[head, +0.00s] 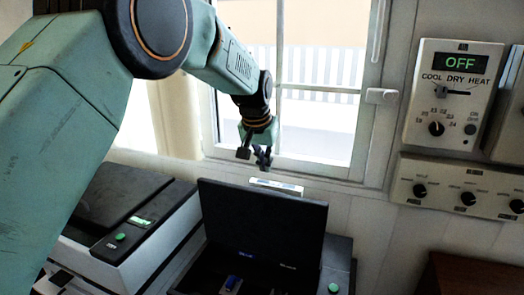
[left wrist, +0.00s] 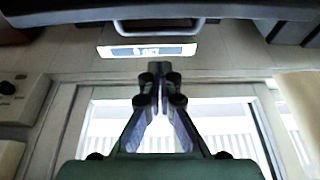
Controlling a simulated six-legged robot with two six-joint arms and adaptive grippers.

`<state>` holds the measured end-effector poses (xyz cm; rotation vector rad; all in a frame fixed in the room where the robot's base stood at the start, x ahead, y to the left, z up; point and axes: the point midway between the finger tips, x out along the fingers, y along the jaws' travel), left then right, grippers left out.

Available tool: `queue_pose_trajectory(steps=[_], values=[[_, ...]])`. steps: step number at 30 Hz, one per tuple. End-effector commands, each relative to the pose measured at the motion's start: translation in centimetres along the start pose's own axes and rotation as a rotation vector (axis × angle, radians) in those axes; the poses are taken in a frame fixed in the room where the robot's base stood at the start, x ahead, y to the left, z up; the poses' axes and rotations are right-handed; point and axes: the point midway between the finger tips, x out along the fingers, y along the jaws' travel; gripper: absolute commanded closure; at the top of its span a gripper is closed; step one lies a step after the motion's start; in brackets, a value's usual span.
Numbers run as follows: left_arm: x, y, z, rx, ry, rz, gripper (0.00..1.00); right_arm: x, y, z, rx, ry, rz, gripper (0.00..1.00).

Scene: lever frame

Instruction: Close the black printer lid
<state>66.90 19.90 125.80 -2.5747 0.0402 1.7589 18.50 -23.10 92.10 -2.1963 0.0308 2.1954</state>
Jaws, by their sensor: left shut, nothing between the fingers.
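The black printer lid (head: 262,222) stands open, nearly upright, on the black printer (head: 338,262) at the bottom centre of the head view. The printer's inside shows below the lid, partly cut off by the frame. My left gripper (head: 257,156) is above and behind the lid's top edge, in front of the window. Its fingers (left wrist: 160,78) are together and empty in the left wrist view. I see no contact with the lid. A dark edge with a grey handle (left wrist: 160,27) crosses the top of the wrist view; I cannot tell if it is the lid. My right gripper is not in view.
A second printer (head: 150,247) with a shut dark lid stands at the left. A small lit display (head: 277,187) sits just behind the lid's top. The window (head: 310,90) is behind my gripper. A control panel (head: 450,95) and knobs are on the right wall.

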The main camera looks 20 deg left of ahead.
Motion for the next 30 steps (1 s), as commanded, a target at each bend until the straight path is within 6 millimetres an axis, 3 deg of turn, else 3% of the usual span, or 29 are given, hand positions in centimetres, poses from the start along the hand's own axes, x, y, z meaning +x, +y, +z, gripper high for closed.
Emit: queue_pose_trajectory(steps=[8,22,30], values=[[4.4,-0.1,-0.1,-0.001,-0.003,0.000,1.00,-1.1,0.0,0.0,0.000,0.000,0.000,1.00],[3.3,0.0,2.9,0.000,-0.001,0.000,1.00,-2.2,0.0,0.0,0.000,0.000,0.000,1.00],[3.2,-0.1,3.4,0.000,0.000,0.000,1.00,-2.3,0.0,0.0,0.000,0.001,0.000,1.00]])
